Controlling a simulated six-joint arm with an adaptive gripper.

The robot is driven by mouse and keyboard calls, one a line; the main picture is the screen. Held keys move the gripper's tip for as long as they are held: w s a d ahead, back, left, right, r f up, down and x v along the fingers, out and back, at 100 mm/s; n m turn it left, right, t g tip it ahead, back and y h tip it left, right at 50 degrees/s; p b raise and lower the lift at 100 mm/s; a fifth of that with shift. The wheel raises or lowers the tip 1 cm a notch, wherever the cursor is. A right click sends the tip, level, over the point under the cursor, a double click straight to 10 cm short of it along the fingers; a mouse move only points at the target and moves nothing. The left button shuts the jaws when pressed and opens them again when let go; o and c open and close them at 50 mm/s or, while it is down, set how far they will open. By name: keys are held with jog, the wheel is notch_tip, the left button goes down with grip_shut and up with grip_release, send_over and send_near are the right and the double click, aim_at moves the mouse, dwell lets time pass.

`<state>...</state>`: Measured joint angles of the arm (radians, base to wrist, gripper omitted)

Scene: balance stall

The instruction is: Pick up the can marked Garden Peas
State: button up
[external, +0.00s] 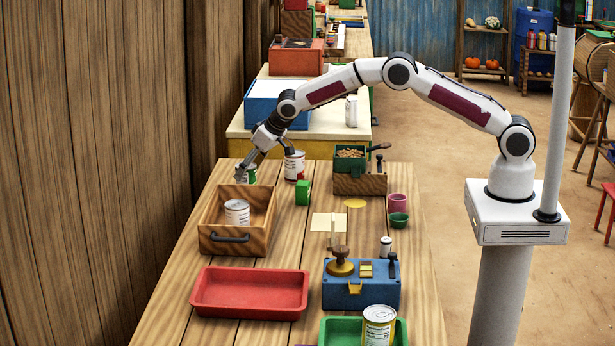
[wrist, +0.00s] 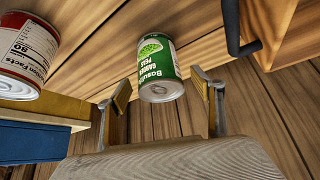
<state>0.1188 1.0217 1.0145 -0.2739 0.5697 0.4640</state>
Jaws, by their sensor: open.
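The Garden Peas can (wrist: 160,68) has a green and white label with a picture of peas. In the wrist view its lettering is upside down and its metal end faces me. My gripper (wrist: 160,92) is open, with one finger to each side of the can; whether either finger touches it I cannot tell. In the external view the green can (external: 248,176) stands at the far left of the wooden table, partly hidden by my gripper (external: 251,168).
A red and white can (external: 294,166) and a green block (external: 303,193) stand to the right. A wooden box (external: 215,240) with a handle holds a white-labelled can (external: 237,212) in front. A red tray (external: 250,308) and blue box (external: 350,298) lie nearer.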

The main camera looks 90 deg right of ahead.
jog(key=shift+x, duration=1)
jog(key=shift+w+r, duration=0.1)
jog(key=c, duration=1.5)
